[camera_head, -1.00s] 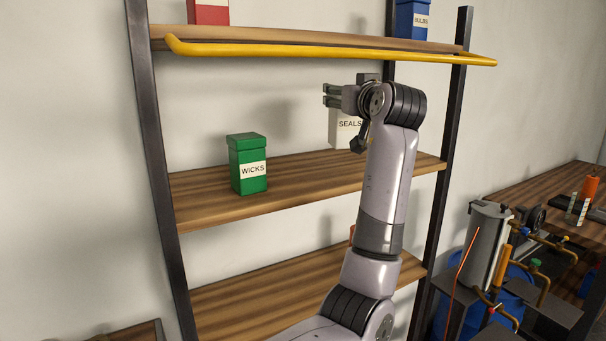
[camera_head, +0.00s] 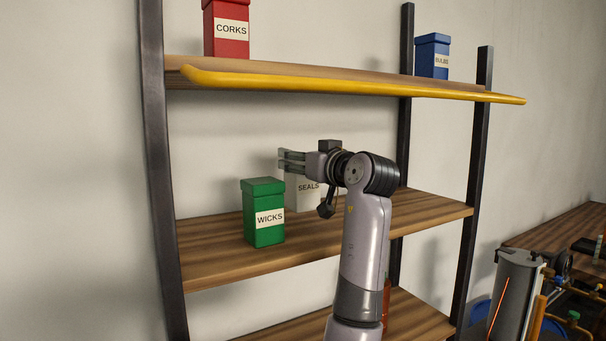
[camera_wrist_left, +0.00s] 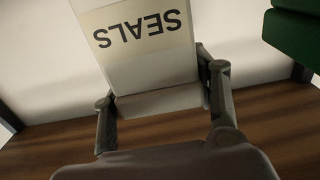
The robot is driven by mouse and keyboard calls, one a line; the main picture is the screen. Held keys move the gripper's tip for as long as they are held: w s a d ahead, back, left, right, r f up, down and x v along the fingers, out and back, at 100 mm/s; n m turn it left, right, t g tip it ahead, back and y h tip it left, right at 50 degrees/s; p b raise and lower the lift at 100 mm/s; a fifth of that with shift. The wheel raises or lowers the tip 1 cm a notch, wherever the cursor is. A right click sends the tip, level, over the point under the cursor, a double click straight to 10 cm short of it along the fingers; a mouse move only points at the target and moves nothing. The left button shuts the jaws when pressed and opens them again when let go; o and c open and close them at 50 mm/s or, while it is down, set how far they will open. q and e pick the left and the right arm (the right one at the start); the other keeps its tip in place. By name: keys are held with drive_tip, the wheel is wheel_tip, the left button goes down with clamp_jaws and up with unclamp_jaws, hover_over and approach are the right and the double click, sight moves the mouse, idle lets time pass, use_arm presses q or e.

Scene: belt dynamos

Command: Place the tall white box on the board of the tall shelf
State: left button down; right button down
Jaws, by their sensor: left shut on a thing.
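The tall white box (camera_head: 304,202), labelled SEALS, is upright at the middle board (camera_head: 420,215) of the tall shelf, just behind and right of the green box. My left gripper (camera_head: 291,160) is shut on its upper part. The gripper and wrist cover part of the box in the head view. In the left wrist view the white box (camera_wrist_left: 150,70) sits between the two fingers (camera_wrist_left: 163,100), with its label upside down. I cannot tell whether its base touches the board. My right gripper is not in view.
A green WICKS box (camera_head: 264,221) stands on the same board, close to the white box. A yellow rail (camera_head: 350,84) runs along the upper board's front, with a red CORKS box (camera_head: 227,32) and a blue box (camera_head: 432,58) above. The middle board's right part is bare.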

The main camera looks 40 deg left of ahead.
use_arm(q)
drive_tip(key=f, duration=0.3)
drive_tip(key=shift+a+f, duration=0.2)
drive_tip(key=shift+a, duration=0.05)
drive_tip(key=shift+d, duration=0.1)
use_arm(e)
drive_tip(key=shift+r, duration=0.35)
use_arm(q)
drive_tip(key=shift+f, duration=0.1)
drive_tip(key=c, duration=1)
unclamp_jaws()
drive_tip(key=shift+c, duration=0.2)
drive_tip(key=o, duration=0.4)
drive_tip(key=shift+o, duration=0.2)
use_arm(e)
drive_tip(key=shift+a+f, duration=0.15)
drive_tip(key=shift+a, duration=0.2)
